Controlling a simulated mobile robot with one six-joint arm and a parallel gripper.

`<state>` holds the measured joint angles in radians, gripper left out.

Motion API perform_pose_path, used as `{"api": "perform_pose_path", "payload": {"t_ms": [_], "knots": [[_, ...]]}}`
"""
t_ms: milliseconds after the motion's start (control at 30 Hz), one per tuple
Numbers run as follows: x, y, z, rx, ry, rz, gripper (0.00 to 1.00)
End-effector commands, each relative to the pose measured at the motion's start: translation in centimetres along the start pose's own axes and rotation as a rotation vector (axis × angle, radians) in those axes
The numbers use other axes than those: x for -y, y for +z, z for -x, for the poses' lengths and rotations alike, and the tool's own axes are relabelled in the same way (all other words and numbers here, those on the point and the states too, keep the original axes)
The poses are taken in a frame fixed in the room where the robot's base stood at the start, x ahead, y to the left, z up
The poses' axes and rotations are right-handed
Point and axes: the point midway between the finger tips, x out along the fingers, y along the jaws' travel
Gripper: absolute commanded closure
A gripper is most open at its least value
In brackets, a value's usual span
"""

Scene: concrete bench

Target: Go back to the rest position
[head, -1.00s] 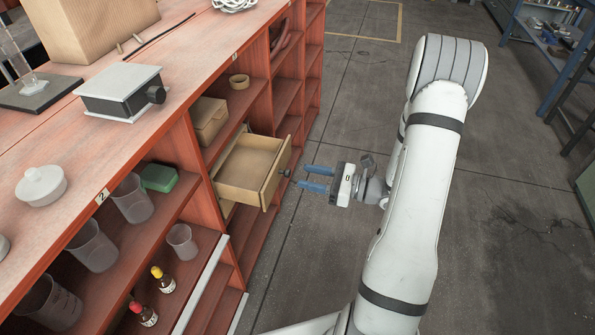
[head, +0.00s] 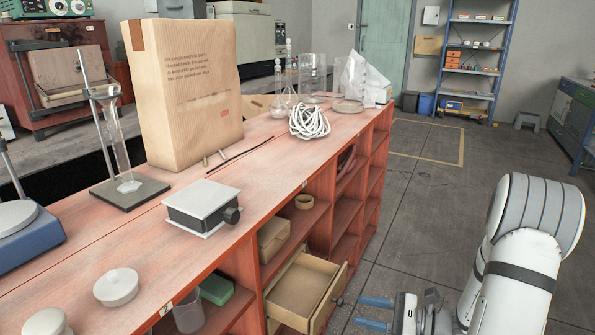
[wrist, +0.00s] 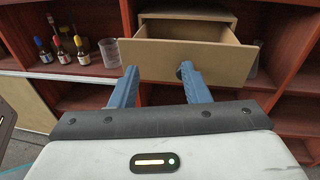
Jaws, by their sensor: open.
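My gripper (head: 374,312) has two blue fingers, apart and empty, at the lower right of the head view. In the wrist view my gripper (wrist: 158,82) points at the front of a pulled-out wooden drawer (wrist: 190,62). The drawer's dark round knob (wrist: 184,66) shows by the right fingertip there. In the head view the drawer (head: 303,289) stands open in the red bench, and its knob (head: 339,300) lies just left of the fingertips, with a gap between. The drawer looks empty from above.
The bench top (head: 270,160) carries a large paper bag (head: 188,95), a grey box with a knob (head: 203,206), a white cable coil (head: 309,122) and glassware. Several small bottles (wrist: 62,48) stand on a shelf left of the drawer. Open floor (head: 430,200) lies right of the bench.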

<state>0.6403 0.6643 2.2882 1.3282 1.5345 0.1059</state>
Motion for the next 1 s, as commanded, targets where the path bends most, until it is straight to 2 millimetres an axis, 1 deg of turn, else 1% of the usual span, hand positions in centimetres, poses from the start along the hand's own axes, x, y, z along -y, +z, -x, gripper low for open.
{"api": "perform_pose_path", "payload": {"t_ms": [33,67,100,200,267,300,367,400,467,500,567,633,800,900,1000], "knots": [[-0.9,3.8,-0.7,-0.038,0.076,0.056,0.58],[-1.7,5.2,-1.1,-0.067,0.127,0.091,0.58],[-2.9,7.1,-1.6,-0.105,0.198,0.140,0.58],[-5.7,11.4,-2.3,-0.207,0.374,0.276,0.58],[-7.3,13.7,-2.4,-0.269,0.473,0.360,0.58],[-8.2,15.2,-2.3,-0.310,0.537,0.420,0.58],[-9.5,17.3,-2.0,-0.372,0.630,0.513,0.58],[-10.3,18.7,-1.8,-0.413,0.690,0.577,0.58],[-11.3,20.7,-1.2,-0.476,0.776,0.678,0.58],[-11.8,22.1,-0.7,-0.517,0.830,0.747,0.58],[-12.4,24.1,0.0,-0.579,0.909,0.853,0.58],[-12.8,26.6,0.9,-0.652,0.994,0.983,0.58],[-12.9,32.7,3.1,-0.820,1.166,1.306,0.58],[-12.6,35.6,4.1,-0.901,1.234,1.469,0.58],[-12.2,37.8,4.7,-0.960,1.274,1.588,0.58]]}}
